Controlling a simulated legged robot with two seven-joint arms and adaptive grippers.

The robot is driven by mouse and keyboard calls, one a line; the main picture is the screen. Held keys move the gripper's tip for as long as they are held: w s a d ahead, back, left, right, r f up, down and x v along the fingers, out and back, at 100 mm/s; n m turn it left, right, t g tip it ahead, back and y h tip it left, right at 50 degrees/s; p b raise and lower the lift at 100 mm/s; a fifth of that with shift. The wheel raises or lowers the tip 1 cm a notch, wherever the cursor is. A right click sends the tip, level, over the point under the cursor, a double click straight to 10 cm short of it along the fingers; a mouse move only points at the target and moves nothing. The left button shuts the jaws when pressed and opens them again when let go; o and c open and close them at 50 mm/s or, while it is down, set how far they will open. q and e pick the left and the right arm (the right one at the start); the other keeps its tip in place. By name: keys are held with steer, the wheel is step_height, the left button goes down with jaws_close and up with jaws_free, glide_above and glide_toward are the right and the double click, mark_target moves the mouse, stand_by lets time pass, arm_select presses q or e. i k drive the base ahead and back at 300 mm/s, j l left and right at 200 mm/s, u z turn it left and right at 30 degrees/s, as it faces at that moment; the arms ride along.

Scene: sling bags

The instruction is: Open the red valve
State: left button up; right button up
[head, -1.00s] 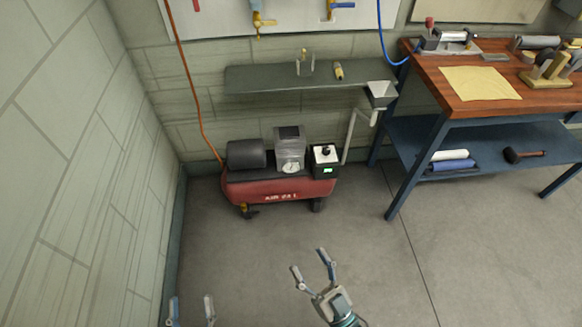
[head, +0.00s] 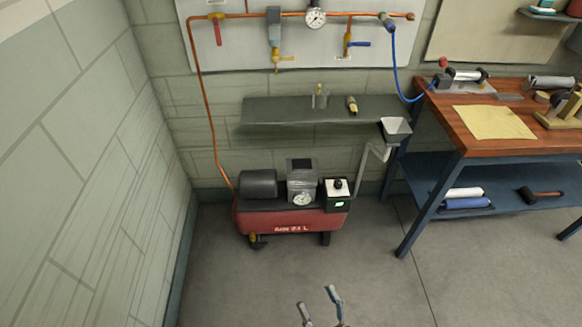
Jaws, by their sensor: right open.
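The red valve (head: 217,32) is at the upper left of the white wall panel, on the copper pipe. Its red lever hangs straight down, across the level run of pipe. My right gripper (head: 320,308) shows at the bottom middle of the head view, its two fingers apart and empty. It is far below and in front of the valve, over the floor. My left gripper is out of view.
A gauge (head: 315,17) and a blue-handled valve (head: 356,44) share the panel (head: 240,60). A grey shelf (head: 280,115) juts out below it, above a red compressor (head: 290,220). A wooden workbench (head: 540,132) stands right. The floor in front is clear.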

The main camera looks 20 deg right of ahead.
mark_target(215, 20)
steer(key=i+l, duration=0.2)
steer(key=i, duration=0.2)
steer(key=i+l, duration=0.2)
steer(key=i, duration=0.2)
